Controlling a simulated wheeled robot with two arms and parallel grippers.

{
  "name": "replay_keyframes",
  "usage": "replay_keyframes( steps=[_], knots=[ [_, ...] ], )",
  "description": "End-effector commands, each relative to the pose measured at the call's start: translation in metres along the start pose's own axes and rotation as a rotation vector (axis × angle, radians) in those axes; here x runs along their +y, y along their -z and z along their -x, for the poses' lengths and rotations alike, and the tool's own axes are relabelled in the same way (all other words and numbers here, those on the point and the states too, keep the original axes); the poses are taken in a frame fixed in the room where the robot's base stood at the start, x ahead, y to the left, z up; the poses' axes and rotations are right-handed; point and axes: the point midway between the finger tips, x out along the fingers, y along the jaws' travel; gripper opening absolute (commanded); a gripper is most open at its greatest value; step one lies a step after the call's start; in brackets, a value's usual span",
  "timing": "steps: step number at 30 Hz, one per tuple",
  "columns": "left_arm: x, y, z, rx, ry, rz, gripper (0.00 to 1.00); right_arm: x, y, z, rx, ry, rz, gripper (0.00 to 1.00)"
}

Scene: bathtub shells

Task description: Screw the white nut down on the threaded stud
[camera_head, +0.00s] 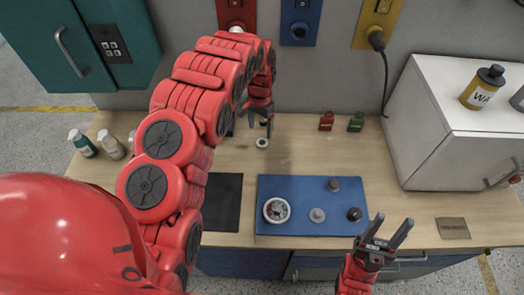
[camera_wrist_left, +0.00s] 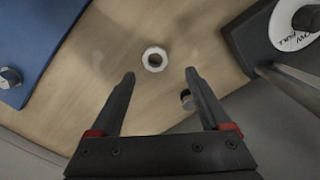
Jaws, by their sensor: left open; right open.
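The white nut (camera_head: 262,143) lies on the bare wooden bench, towards the back. My left gripper (camera_head: 260,124) is open and empty with its fingers near the nut. In the left wrist view the white nut (camera_wrist_left: 155,50) lies just beyond the gap between the open fingertips (camera_wrist_left: 160,74), with its hole visible. Neither finger touches it there. A short dark stud-like part (camera_wrist_left: 187,98) with a light end shows beside the right-hand finger; I cannot tell if it is the threaded stud. My right gripper (camera_head: 394,220) is open and empty at the bench's front.
A white cabinet (camera_head: 440,140) stands right. My left arm hides part of the bench.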

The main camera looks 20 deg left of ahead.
Motion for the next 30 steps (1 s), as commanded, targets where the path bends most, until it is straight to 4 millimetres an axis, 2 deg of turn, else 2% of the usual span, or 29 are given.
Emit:
replay_keyframes(
  steps=[1,4,8,14,15,20,27,28,30],
  knots=[
    [0.000,0.000,-0.009,0.000,0.000,0.000,0.81,0.000,-0.001,0.004,0.001,0.000,0.000,0.50],
    [0.000,0.000,-0.011,0.002,0.000,0.001,0.81,0.000,0.000,0.003,0.001,0.000,0.000,0.50],
    [0.002,-0.001,-0.014,0.001,0.000,0.001,0.81,0.000,0.001,-0.007,0.001,0.000,0.000,0.50],
    [0.009,-0.007,-0.036,-0.005,-0.003,0.000,0.81,0.002,0.005,-0.030,0.001,0.000,0.000,0.50],
    [0.009,-0.006,-0.044,-0.004,-0.003,0.000,0.81,0.002,0.005,-0.030,0.001,0.000,0.000,0.50],
    [0.009,-0.006,-0.059,-0.002,-0.003,0.002,0.81,0.002,0.006,-0.036,0.001,0.000,0.000,0.50],
    [0.008,-0.005,-0.062,0.000,-0.001,0.002,0.81,0.002,0.006,-0.035,0.001,0.000,0.000,0.50],
    [0.008,-0.005,-0.062,0.001,-0.001,0.002,0.79,0.002,0.006,-0.035,0.001,0.000,0.000,0.50],
    [0.008,-0.005,-0.062,0.001,-0.001,0.002,0.66,0.002,0.006,-0.035,0.001,0.000,0.000,0.50]
  ],
)
